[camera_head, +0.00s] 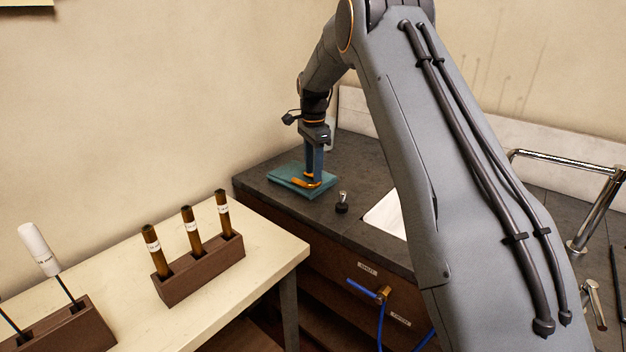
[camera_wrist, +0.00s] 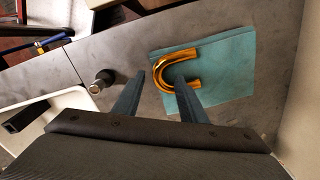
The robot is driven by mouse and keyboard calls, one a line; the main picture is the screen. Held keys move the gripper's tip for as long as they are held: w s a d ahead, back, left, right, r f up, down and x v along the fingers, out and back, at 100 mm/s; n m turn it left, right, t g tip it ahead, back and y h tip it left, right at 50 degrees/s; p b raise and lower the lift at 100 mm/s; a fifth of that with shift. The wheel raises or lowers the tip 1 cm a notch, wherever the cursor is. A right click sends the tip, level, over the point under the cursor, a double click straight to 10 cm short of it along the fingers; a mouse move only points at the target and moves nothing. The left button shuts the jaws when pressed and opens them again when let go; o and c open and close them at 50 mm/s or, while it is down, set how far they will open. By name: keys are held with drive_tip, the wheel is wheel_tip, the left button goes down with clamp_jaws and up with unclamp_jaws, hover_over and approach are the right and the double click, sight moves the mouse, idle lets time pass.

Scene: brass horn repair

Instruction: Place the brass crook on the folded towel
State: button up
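The brass crook (camera_wrist: 163,70), a shiny U-shaped tube, lies on the folded teal towel (camera_wrist: 235,70) with its bend at the towel's left edge in the wrist view. The crook (camera_head: 300,182) and towel (camera_head: 286,177) also show in the head view, on the dark counter. My gripper (camera_wrist: 159,79) is open, its two blue-grey fingers apart. One finger is outside the bend with a visible gap; the other overlaps the crook's near leg. Whether that finger touches it cannot be told. In the head view my gripper (camera_head: 314,178) points down over the towel.
A small dark-based metal fitting (camera_head: 342,203) stands on the counter beside the towel. A white sink (camera_head: 385,214) is right of it. A wooden rack (camera_head: 203,268) of brown tubes stands on the pale table (camera_head: 130,312). The wall is close behind the towel.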

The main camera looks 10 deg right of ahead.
wheel_tip(320, 180, up, 9)
drive_tip(key=b, duration=0.3)
drive_tip(key=s+f+n, duration=0.4)
drive_tip(key=s+n, duration=0.1)
drive_tip(key=s, duration=0.8)
drive_tip(key=s+a+f+n, duration=0.1)
drive_tip(key=s+f+n, duration=0.3)
drive_tip(key=s, duration=0.9)
drive_tip(key=s+a+f+n+t, duration=0.1)
drive_tip(key=s+f+n, duration=0.3)
drive_tip(key=s, duration=0.9)
drive_tip(key=n, duration=0.2)
drive_tip(key=shift+s+f+n, duration=0.25)
drive_tip(key=shift+f+n, duration=0.05)
drive_tip(key=shift+f, duration=0.1)
